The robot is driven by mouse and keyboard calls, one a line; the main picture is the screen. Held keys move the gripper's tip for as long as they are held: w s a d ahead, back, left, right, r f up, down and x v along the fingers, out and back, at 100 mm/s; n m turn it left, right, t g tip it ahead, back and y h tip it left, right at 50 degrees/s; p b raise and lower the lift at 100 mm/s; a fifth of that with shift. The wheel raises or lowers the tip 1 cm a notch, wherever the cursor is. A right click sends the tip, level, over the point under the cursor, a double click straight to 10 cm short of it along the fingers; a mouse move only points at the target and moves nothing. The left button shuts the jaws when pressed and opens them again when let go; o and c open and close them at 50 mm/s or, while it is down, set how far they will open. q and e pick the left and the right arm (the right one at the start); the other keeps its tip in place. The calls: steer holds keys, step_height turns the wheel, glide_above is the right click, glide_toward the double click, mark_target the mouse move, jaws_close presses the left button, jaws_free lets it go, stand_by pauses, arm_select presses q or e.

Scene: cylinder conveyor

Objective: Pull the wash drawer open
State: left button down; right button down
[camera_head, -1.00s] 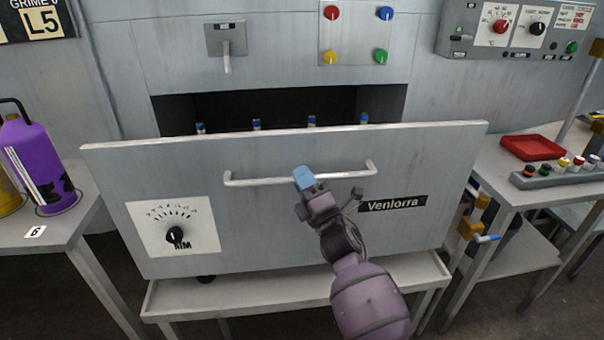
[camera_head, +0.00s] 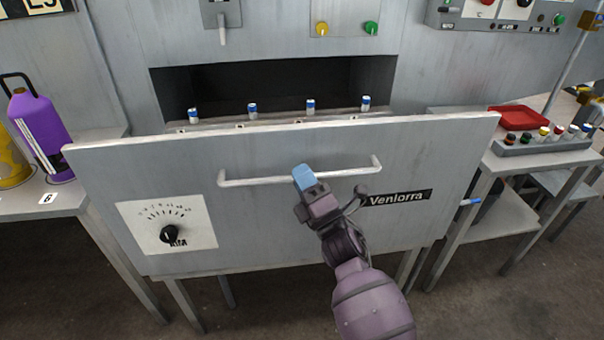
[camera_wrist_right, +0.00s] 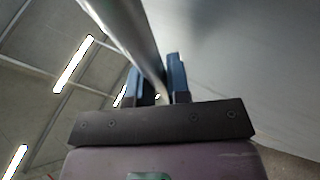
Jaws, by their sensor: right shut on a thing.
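The wash drawer (camera_head: 110,180) has a wide grey front with a dial plate at the left and a "Venlorra" label at the right. It stands out from the dark opening behind it. Its white bar handle (camera_head: 345,172) runs across the upper middle. In the right wrist view the handle (camera_wrist_right: 120,28) passes between the blue fingers (camera_wrist_right: 157,85). Several blue-capped pegs (camera_head: 252,110) show behind the drawer front. My left gripper is not in view.
A purple bottle (camera_head: 40,130) and a yellow one (camera_head: 12,155) stand on the left table (camera_head: 30,203). A red tray (camera_head: 518,117) and a grey rack of capped vials (camera_head: 535,147) are on the right table. Floor shows below the drawer.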

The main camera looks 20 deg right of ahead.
steer(key=c, duration=1.1)
jaws_free()
steer(key=shift+s, duration=0.1)
steer(key=v, duration=1)
steer(key=shift+s+d+f+b, duration=0.15)
steer(key=shift+s+b, duration=0.1)
steer(key=shift+b, duration=0.05)
